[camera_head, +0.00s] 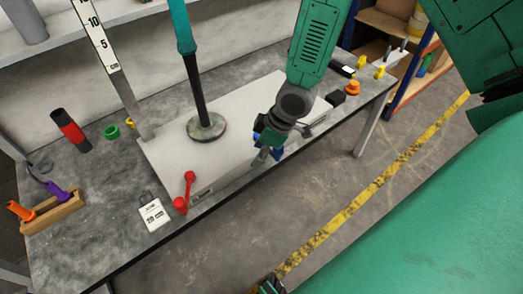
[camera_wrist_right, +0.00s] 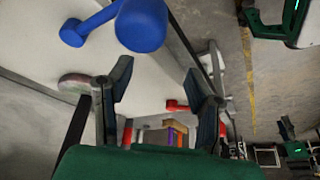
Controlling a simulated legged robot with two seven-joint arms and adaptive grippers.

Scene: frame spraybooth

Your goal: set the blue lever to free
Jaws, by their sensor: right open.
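The blue lever (camera_wrist_right: 98,18) shows at the top of the right wrist view, with a large ball end and a smaller round end, beside the pale box. In the head view it is mostly hidden behind my right gripper (camera_head: 268,142), with only a little blue showing. In the right wrist view my right gripper (camera_wrist_right: 158,92) has its two dark fingers spread, with nothing between them. The lever's ball is beyond the fingertips, above the gap in the picture. I cannot read any free marking. My left gripper is not clearly seen.
A red lever (camera_head: 188,190) is on the same pale box (camera_head: 165,150), near its front left corner. A post on a round base (camera_head: 206,127) stands on the box. A tall ruler (camera_head: 101,40) stands behind. A white tag (camera_head: 154,214) lies left of the box.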

